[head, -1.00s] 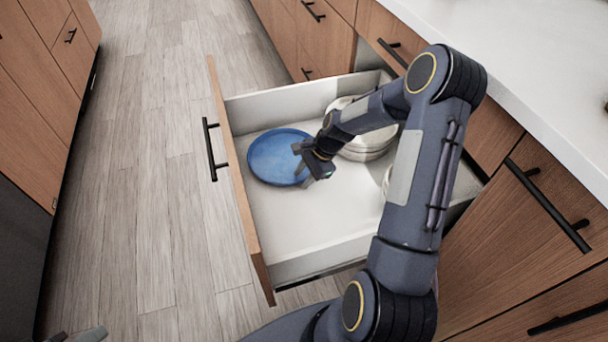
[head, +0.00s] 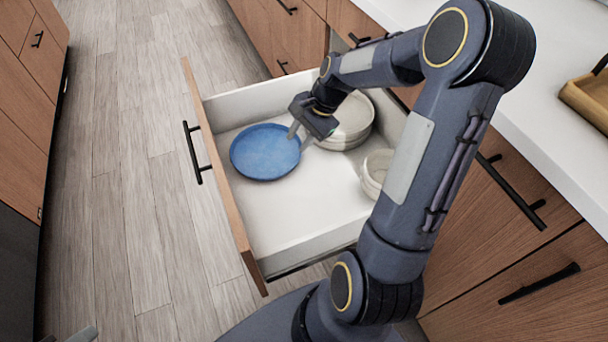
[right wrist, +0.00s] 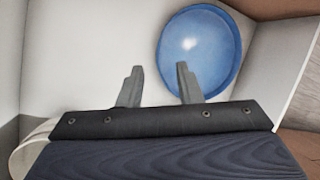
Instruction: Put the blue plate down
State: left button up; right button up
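The blue plate (head: 265,152) lies in the open drawer (head: 290,225), near the drawer's front panel. My right gripper (head: 297,130) is just above the plate's right edge in the head view. In the right wrist view its two fingers (right wrist: 158,85) are apart with nothing between them, and the blue plate (right wrist: 200,48) lies beyond the right finger. The gripper looks clear of the plate. Only a grey tip of my left gripper (head: 84,334) shows at the bottom left edge of the head view.
A stack of white plates (head: 350,122) stands at the drawer's back, and white bowls (head: 375,172) are to the right of it. The drawer front has a black handle (head: 194,152). A wooden tray (head: 590,95) is on the white counter (head: 480,80). The floor at left is clear.

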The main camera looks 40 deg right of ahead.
jog(key=s+a+r+n+t, duration=0.2)
jog(key=s+a+r+n, duration=0.55)
jog(key=s+r, duration=0.25)
jog(key=s+a+n+t, duration=0.1)
jog(key=s+a+n, duration=0.4)
jog(key=s, duration=0.5)
jog(key=shift+a+n, duration=0.25)
jog(key=shift+n, duration=0.6)
jog(key=shift+r, duration=0.2)
